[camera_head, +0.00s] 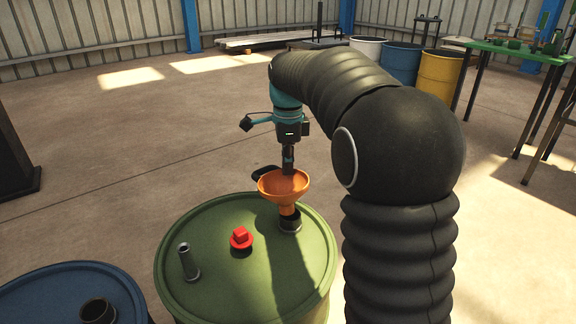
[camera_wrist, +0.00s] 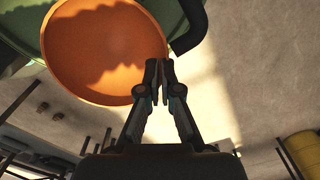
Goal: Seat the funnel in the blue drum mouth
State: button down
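The orange funnel (camera_head: 284,187) is upright at the green drum's black mouth (camera_head: 291,224), toward the back right of that drum's lid. Its spout meets the mouth's ring in the picture; I cannot tell how deep it goes. The blue drum (camera_head: 40,290) is at the lower left, partly cut off, its dark mouth (camera_head: 97,312) open and empty-looking. My gripper (camera_head: 288,170) is at the funnel's rim. In the wrist view my gripper (camera_wrist: 157,72) has its fingers nearly together across the rim of the funnel (camera_wrist: 105,45), pinching it.
The green drum (camera_head: 215,275) also carries a red cap (camera_head: 241,239) and a short grey pipe (camera_head: 188,262). A black handle (camera_wrist: 192,28) shows beside the funnel. My arm hides the right side. More drums (camera_head: 400,62) and a green table (camera_head: 515,50) stand far behind.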

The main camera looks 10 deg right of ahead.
jog(key=shift+d+r, duration=0.1)
jog(key=shift+r, duration=1.1)
jog(key=shift+r, duration=0.1)
jog(key=shift+r, duration=0.25)
jog(key=shift+r, duration=0.1)
dwell(0.7)
